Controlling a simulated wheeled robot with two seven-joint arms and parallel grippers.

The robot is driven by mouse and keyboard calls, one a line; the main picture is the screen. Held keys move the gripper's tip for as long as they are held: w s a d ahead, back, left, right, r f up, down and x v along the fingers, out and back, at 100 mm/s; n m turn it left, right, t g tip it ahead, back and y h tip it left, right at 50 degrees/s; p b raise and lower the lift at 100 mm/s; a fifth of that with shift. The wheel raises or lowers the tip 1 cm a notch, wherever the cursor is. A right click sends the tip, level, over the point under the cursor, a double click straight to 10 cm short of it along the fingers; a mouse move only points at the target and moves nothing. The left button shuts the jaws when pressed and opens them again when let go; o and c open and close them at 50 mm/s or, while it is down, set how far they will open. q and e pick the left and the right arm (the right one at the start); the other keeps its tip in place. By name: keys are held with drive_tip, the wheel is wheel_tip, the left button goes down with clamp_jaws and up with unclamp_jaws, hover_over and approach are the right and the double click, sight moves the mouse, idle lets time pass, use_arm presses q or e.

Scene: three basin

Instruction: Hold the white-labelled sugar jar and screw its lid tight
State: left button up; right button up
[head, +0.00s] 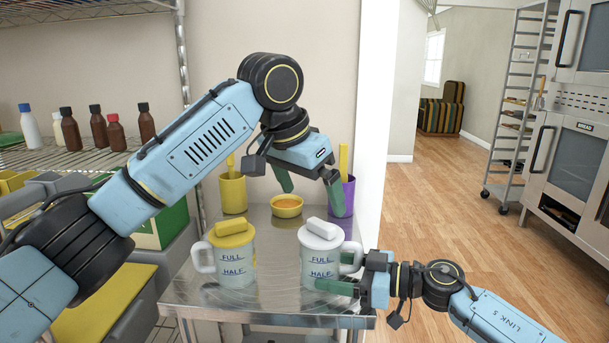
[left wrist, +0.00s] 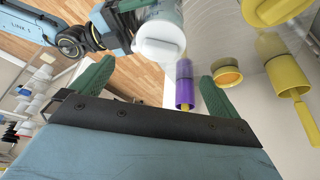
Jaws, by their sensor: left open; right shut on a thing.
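The jar with the white lid (head: 321,233) stands upright at the front right of the metal table, its clear body (head: 318,262) marked FULL and HALF. The lid, with a bar-shaped knob on top, rests on the jar; I cannot tell how tight it is. It also shows in the left wrist view (left wrist: 160,46). My right gripper (head: 338,272) is shut on the jar body from the right. My left gripper (head: 309,190) is open and empty, above the lid with fingers pointing down. A similar jar with a yellow lid (head: 231,234) stands to the left.
Behind the jars stand a yellow cup (head: 233,194), a small yellow bowl (head: 287,207) and a purple cup (head: 347,201). The metal table (head: 270,303) ends just right of the white-lidded jar. A wire shelf with bottles (head: 70,130) is at left.

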sight(321, 222)
use_arm(q)
drive_tip(key=x, duration=0.8)
drive_tip(key=shift+w+d+f, duration=0.1)
drive_tip(key=shift+d+f, duration=0.05)
drive_tip(key=shift+f, duration=0.05)
drive_tip(key=c, duration=1)
drive_tip(key=shift+o, duration=0.2)
